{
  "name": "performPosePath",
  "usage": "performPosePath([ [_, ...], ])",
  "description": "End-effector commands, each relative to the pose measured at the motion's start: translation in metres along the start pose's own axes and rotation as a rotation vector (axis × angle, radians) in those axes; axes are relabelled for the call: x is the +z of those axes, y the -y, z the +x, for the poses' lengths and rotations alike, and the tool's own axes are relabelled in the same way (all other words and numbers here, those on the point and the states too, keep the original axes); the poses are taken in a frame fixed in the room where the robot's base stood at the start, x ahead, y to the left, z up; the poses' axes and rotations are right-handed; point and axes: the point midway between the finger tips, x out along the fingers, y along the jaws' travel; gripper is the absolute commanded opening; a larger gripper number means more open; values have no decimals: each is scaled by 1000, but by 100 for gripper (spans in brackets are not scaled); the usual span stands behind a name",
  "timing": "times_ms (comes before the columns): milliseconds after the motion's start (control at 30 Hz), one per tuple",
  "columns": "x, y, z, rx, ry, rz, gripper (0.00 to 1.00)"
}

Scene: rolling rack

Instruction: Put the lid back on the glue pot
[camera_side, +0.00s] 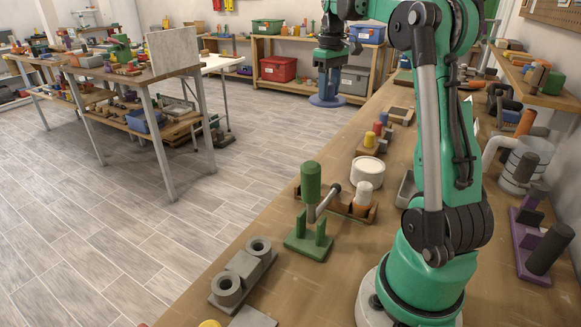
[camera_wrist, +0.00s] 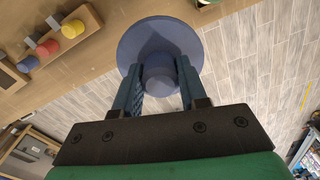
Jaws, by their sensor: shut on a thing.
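My gripper (camera_side: 328,86) is shut on the knob of a blue, disc-shaped lid and holds it in the air, toward the far end of the bench. The lid's wide disc (camera_side: 328,101) faces down and looks about level. In the wrist view my gripper (camera_wrist: 159,82) has one finger on each side of the knob, and the lid (camera_wrist: 160,28) spreads out beyond the fingertips. A white round pot (camera_side: 367,174), which appears to be the glue pot, stands upright on the bench, nearer the side camera and well apart from the lid. The pot is not clearly visible in the wrist view.
The wooden bench (camera_side: 290,290) carries a green stand (camera_side: 308,245), a grey two-ring block (camera_side: 243,278) and a wooden tray (camera_side: 340,205) near the pot. A peg block (camera_wrist: 52,47) shows in the wrist view. Open floor (camera_side: 100,220) lies left of the bench.

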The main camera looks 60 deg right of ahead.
Motion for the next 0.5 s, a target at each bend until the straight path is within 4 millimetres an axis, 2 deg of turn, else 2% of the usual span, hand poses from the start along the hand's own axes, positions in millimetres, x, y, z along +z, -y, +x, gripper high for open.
performPosePath([
  [133, 19, -18, 13, 0, 0, 116, 0],
  [300, 60, -42, 46, 0, -1, 330, 0],
  [500, 94, -51, 72, 0, -1, 492, 0],
])
